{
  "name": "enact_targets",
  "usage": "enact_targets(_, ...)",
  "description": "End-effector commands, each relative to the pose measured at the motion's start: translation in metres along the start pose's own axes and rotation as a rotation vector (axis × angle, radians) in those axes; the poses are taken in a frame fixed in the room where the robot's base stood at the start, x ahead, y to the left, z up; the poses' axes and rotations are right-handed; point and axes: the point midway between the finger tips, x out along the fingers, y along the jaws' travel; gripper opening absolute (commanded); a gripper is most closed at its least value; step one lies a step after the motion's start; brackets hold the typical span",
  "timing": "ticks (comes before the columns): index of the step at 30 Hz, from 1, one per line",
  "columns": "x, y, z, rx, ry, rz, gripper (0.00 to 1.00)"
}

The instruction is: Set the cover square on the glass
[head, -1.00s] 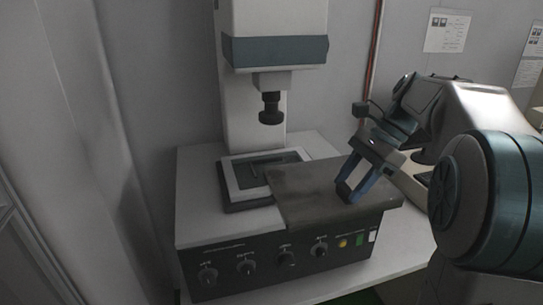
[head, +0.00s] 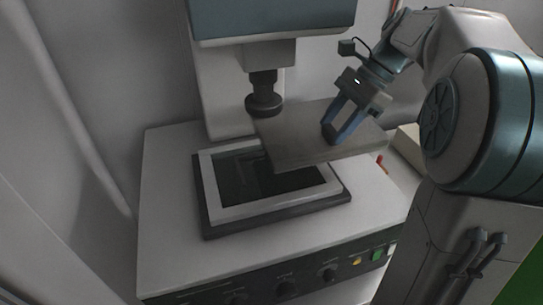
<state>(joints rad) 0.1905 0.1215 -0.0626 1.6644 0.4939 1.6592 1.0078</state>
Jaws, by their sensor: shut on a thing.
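The cover is a flat grey-brown plate (head: 300,150) in the head view. My gripper (head: 334,136) is shut on it near its right part and holds it raised and somewhat tilted. The glass (head: 240,185) is a dark pane in a white frame (head: 222,213) on a black base, on top of the machine. The cover's near left corner overlaps the upper right part of the glass in the picture and hides some of it. I cannot tell the exact height of the cover above the glass.
A dark probe (head: 263,95) hangs from the machine's upper head, close to the cover's far left corner in the picture. The machine's white top (head: 170,220) is bare left of the frame. Knobs and coloured buttons (head: 376,254) line its front panel.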

Motion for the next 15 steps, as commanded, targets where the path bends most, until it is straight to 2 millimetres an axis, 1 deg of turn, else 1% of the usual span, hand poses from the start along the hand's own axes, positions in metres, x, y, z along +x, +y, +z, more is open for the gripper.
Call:
enact_targets(1,0.010,0.002,0.008,-0.003,-0.001,0.003,0.13)
enact_targets(3,0.026,0.001,0.017,-0.004,-0.001,0.003,0.13)
enact_targets(9,0.065,0.001,0.039,-0.002,-0.001,0.003,0.13)
enact_targets(12,0.076,0.001,0.045,-0.002,0.000,0.002,0.13)
enact_targets(15,0.082,0.001,0.049,-0.003,0.000,0.001,0.13)
